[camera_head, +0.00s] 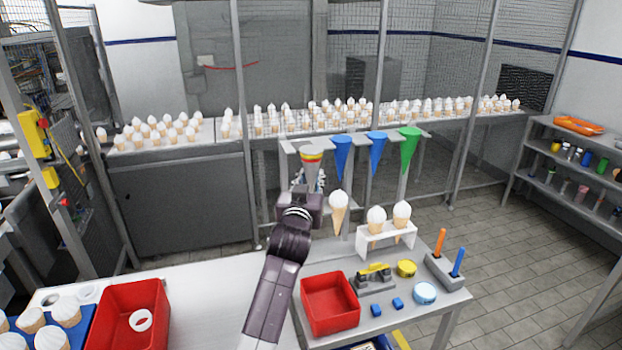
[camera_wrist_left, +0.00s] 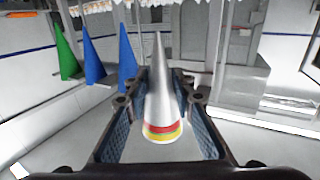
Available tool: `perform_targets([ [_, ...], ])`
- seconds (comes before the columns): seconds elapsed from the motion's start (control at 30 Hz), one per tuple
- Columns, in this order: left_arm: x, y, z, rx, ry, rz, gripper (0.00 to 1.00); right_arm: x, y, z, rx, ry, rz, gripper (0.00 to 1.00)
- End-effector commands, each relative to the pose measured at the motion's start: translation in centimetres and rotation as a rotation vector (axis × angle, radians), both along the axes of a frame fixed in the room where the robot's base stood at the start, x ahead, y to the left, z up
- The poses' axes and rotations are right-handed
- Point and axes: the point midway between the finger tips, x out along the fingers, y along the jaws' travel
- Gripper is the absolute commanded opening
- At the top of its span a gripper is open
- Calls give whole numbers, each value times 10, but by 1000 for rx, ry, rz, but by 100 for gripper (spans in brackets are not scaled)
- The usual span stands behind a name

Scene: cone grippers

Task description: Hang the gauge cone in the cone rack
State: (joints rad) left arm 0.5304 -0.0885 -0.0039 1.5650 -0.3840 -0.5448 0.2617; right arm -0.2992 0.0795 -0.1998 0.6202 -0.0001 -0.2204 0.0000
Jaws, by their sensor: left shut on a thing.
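The gauge cone (camera_head: 312,163) is grey with red and yellow bands near its wide end. It hangs point down at the left end of the cone rack (camera_head: 290,146). My left gripper (camera_head: 313,182) is shut on it. In the left wrist view the cone (camera_wrist_left: 160,95) stands between the two fingers, its bands nearest the camera. Two blue cones (camera_head: 341,152) (camera_head: 376,148) and a green cone (camera_head: 409,143) hang in the rack to its right. I cannot tell whether the gauge cone is seated in a rack opening. My right gripper is not in view.
A red bin (camera_head: 331,303) and small tools are there too. A long conveyor of cones (camera_head: 180,150) runs behind the rack.

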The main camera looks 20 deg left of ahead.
Motion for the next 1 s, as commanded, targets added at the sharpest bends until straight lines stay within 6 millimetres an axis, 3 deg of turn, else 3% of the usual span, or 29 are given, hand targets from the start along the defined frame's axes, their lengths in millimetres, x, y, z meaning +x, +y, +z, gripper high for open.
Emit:
perform_targets([
  [0.37, 0, 0, 1, 0, -1, 0, 3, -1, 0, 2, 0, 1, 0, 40],
  [1.0, 18, 12, 0, 1, -1, 0, 3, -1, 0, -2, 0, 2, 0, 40],
])
